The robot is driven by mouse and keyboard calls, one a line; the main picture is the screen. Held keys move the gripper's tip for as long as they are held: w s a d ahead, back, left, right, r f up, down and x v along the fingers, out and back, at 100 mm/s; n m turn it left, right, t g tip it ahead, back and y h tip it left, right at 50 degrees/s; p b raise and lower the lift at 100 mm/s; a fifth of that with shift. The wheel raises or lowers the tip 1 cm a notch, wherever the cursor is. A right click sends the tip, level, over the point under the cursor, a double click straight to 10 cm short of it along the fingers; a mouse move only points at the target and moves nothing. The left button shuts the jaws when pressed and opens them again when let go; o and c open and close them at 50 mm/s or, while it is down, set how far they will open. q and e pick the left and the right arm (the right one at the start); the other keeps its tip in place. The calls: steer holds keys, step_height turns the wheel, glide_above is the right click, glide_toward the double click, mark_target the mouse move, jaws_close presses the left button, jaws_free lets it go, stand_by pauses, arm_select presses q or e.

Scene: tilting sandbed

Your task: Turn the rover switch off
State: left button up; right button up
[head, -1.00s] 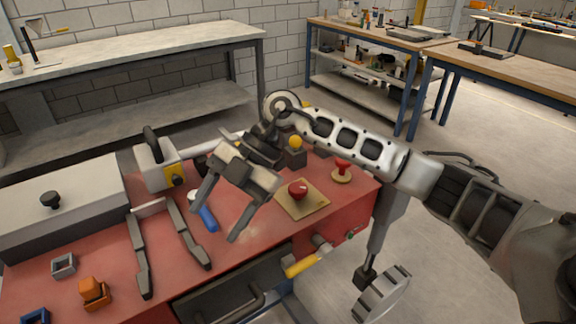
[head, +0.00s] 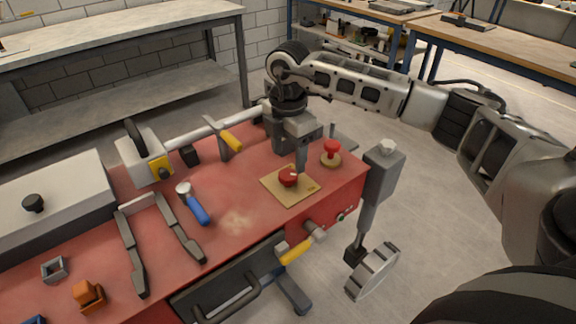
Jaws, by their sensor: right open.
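A red knob (head: 288,177) sits on a square tan plate (head: 276,190) near the right end of the red bench top; it looks like the switch, but I can read no label on it. My right gripper (head: 312,165) is open and empty and points down. One finger reaches close to the back right side of the knob; I cannot tell whether it touches. The other finger is mostly hidden behind the gripper body. My left gripper is not in view.
A red mushroom-shaped knob (head: 331,151) stands right of the plate. A yellow-handled valve (head: 295,251) juts from the bench front. A blue-handled tool (head: 197,208) and a dark two-armed fixture (head: 181,229) lie left. The surface between tool and plate is clear.

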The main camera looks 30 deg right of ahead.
mark_target(288, 174)
step_height(288, 174, down, 5)
steer(key=shift+f, duration=0.1)
steer(key=c, duration=1)
